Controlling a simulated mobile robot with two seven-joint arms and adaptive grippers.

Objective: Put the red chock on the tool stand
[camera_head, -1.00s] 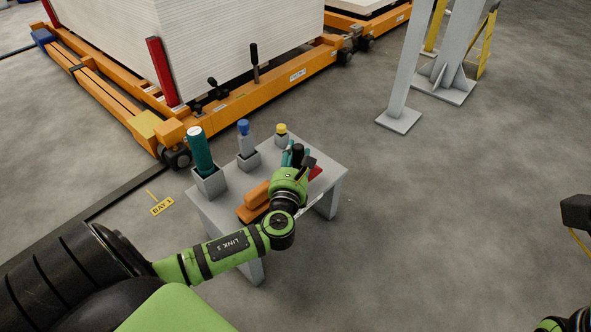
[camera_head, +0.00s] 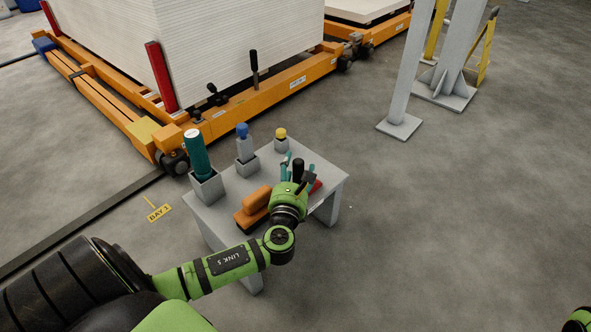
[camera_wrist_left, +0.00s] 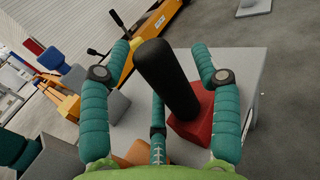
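The red chock (camera_wrist_left: 193,125) has a thick black upright handle (camera_wrist_left: 165,75). It appears to rest on the grey top of the tool stand (camera_wrist_left: 238,65). In the head view only a little red of the chock (camera_head: 316,186) shows beside my left gripper (camera_head: 298,170), with the black handle between the fingers. In the left wrist view the teal fingers of my left gripper (camera_wrist_left: 160,75) are spread around the handle, with gaps on both sides. The tool stand also shows in the head view (camera_head: 222,216). My right gripper is out of view.
An orange block-like tool (camera_head: 254,207) lies on the stand near my left wrist. A teal cylinder (camera_head: 197,152), a blue-topped item (camera_head: 243,142) and a yellow-topped item (camera_head: 280,134) stand in grey holders along the back. An orange cart (camera_head: 230,118) is behind.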

